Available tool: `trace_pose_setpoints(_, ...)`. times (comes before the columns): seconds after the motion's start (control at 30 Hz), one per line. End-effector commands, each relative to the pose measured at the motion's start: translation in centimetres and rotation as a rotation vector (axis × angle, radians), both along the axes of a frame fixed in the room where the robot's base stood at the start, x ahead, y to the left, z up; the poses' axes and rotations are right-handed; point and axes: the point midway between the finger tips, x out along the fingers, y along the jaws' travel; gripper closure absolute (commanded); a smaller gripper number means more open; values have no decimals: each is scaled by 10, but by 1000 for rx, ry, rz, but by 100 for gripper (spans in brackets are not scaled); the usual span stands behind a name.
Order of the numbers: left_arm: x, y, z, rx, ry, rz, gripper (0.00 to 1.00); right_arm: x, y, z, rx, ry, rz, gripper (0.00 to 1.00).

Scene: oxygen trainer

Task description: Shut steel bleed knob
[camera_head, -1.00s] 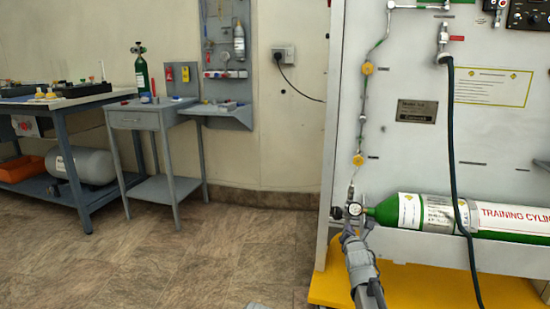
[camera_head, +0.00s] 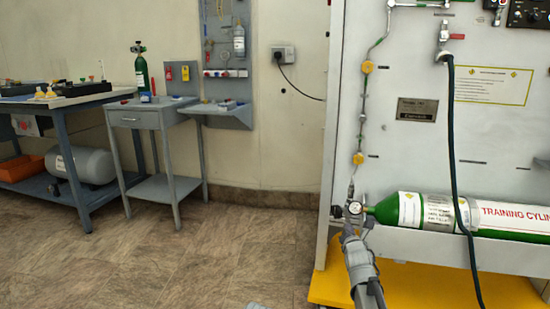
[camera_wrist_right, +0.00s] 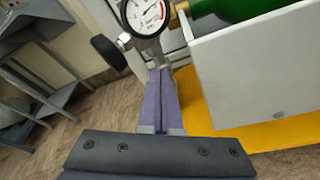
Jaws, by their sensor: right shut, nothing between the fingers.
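The green cylinder (camera_head: 385,211) lies along the panel's lower shelf, with a round pressure gauge (camera_head: 355,208) and a black knob (camera_head: 337,211) at its valve end. In the right wrist view the gauge (camera_wrist_right: 147,14) is at the top, with the black knob (camera_wrist_right: 108,52) to its left. A small steel part (camera_wrist_right: 124,40) sits between them; I cannot tell whether it is the steel bleed knob. My right gripper (camera_wrist_right: 161,72) is shut and empty, its fingertips just below the gauge; contact is unclear. It also shows in the head view (camera_head: 349,232). My left gripper is not in view.
A black hose (camera_head: 452,150) hangs in front of the panel and cylinder. The yellow base (camera_head: 420,285) juts out below. A grey side table (camera_head: 150,117) and workbench (camera_head: 60,101) stand at left. The floor between is clear.

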Motion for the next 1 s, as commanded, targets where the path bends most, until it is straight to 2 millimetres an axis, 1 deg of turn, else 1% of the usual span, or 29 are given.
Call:
trace_pose_setpoints(0.37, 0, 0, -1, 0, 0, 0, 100, 0, -1, -2, 1, 1, -1, 100)
trace_pose_setpoints(1.0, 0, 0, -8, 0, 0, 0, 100, -3, -11, -9, 0, 3, -1, 100)
